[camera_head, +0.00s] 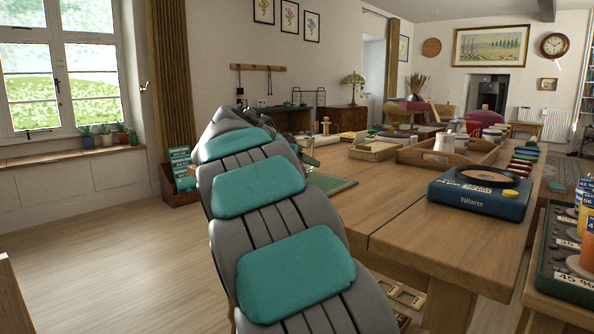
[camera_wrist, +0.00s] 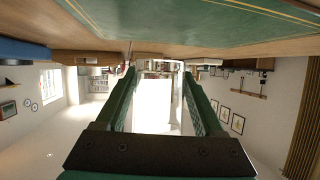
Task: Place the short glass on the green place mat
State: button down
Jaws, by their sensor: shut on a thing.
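The green place mat (camera_head: 330,183) lies on the near left part of the wooden table in the head view, partly hidden by my arm. In the wrist view, which appears upside down, the mat (camera_wrist: 200,22) with its gold edge line spans the top. The two green fingers of my gripper (camera_wrist: 158,76) are apart, with a bright, pale thing between them. This fits the short glass (camera_wrist: 155,105), but its outline is washed out. The gripper is close to the mat; contact between glass and mat cannot be told. In the head view my arm hides most of the gripper.
The wooden table (camera_head: 400,215) holds a tray (camera_head: 408,153) with a pale mug (camera_head: 444,143), a smaller light box (camera_head: 374,151) and a blue box (camera_head: 480,193) at the right. Coloured items line its right side. A dark crate (camera_head: 565,285) stands at the near right.

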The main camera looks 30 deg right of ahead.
jog(key=w, duration=0.4)
jog(key=shift+d, duration=0.4)
jog(key=shift+w+d+f, duration=0.2)
jog(key=shift+w, duration=0.4)
jog(key=shift+f, duration=1.65)
jog(key=shift+f+b, duration=0.25)
jog(key=shift+b, duration=0.15)
grip_release()
jog(key=shift+r, duration=0.2)
jog(key=shift+s+r+p, duration=0.1)
jog(key=shift+r+p, duration=0.05)
jog(key=shift+p, duration=0.2)
jog(key=v, duration=1.1)
jog(key=shift+s+a, duration=0.25)
jog(key=shift+a, duration=0.1)
